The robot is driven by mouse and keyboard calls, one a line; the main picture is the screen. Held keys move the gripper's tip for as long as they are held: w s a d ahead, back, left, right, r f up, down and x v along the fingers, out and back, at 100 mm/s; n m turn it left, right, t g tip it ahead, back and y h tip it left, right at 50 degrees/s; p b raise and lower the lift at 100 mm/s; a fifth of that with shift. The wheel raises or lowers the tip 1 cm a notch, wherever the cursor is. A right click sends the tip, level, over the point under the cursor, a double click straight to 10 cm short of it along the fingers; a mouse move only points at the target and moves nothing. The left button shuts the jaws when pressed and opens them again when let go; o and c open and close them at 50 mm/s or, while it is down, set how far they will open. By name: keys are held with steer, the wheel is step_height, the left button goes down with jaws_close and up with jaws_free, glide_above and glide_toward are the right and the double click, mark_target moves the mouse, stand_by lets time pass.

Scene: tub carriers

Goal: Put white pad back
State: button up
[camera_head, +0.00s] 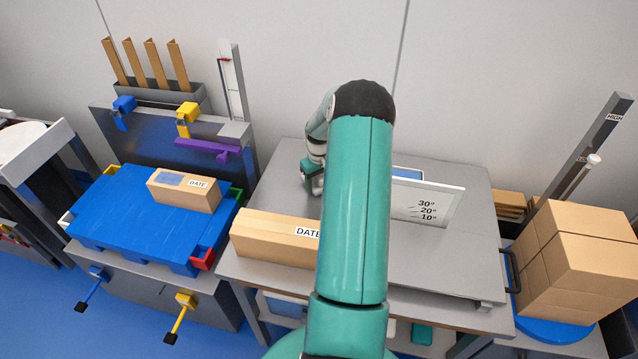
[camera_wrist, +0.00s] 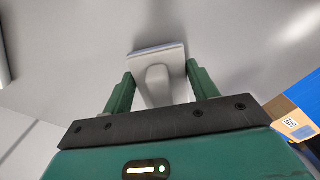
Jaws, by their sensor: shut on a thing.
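The white pad (camera_wrist: 157,53) shows in the wrist view as a pale flat plate with a thick stem. Its stem stands between the two green fingers of my gripper (camera_wrist: 162,78), which is shut on it. A plain grey surface fills the view beyond the pad; I cannot tell whether the pad touches it. In the head view my arm hides the pad and most of my gripper, over the left part of the grey table (camera_head: 440,263).
A long carton (camera_head: 270,238) marked DATE lies at the table's front left. A white angle board (camera_head: 427,202) stands on the table. A blue pallet (camera_head: 125,222) with a small carton (camera_head: 183,190) is left, stacked cartons (camera_head: 580,255) right. The table's front right is clear.

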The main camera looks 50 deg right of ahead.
mark_target(319, 177)
steer(key=shift+f, duration=0.45)
steer(key=shift+f, duration=0.15)
steer(key=o, duration=0.9)
step_height(319, 177, up, 12)
steer(key=shift+r, duration=0.25)
